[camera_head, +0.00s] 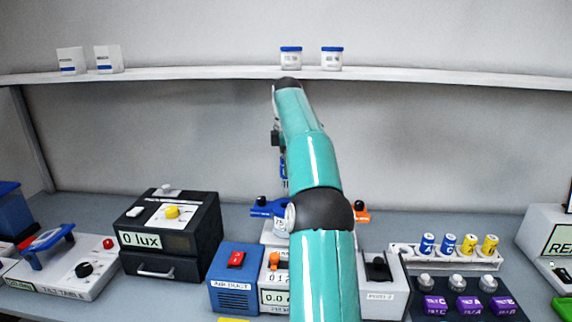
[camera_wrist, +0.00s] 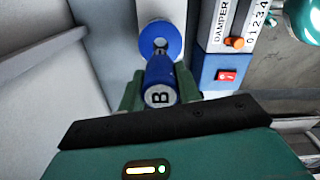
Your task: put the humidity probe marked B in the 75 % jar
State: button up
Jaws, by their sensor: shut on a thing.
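The blue humidity probe marked B (camera_wrist: 160,82) is between the two green fingers of my gripper (camera_wrist: 158,92) in the wrist view, its lettered end facing the camera. A blue ring with a pale centre (camera_wrist: 160,42) shows just beyond the probe; I cannot tell whether they touch. In the head view my gripper (camera_head: 279,140) is partly hidden behind my teal arm, with a bit of blue (camera_head: 284,167) below it. A white item under the arm (camera_head: 280,226) is partly covered, its marking hard to read. I cannot read a 75 % label for certain.
A white rack (camera_head: 440,256) at right holds several blue and yellow lettered cylinders. A blue AIR DUCT box (camera_head: 236,278) and a black lux box (camera_head: 170,235) stand at left. Two blue-lidded white pots (camera_head: 291,58) (camera_head: 332,58) are on the shelf (camera_head: 200,73).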

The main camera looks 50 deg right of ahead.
aim_at(286, 179)
jog(key=shift+s+a+f, duration=0.1)
jog(key=shift+a, duration=0.15)
jog(key=f, duration=0.4)
jog(key=shift+w+d+f, duration=0.1)
jog(key=shift+w, duration=0.25)
jog(key=shift+s+f, duration=0.2)
jog(key=shift+s, duration=0.05)
jog(key=shift+w+f, duration=0.2)
jog(key=shift+w, duration=0.05)
jog(key=shift+s, duration=0.15)
jog(key=shift+f, duration=2.3)
dwell(3.8)
jog(key=o, duration=1.1)
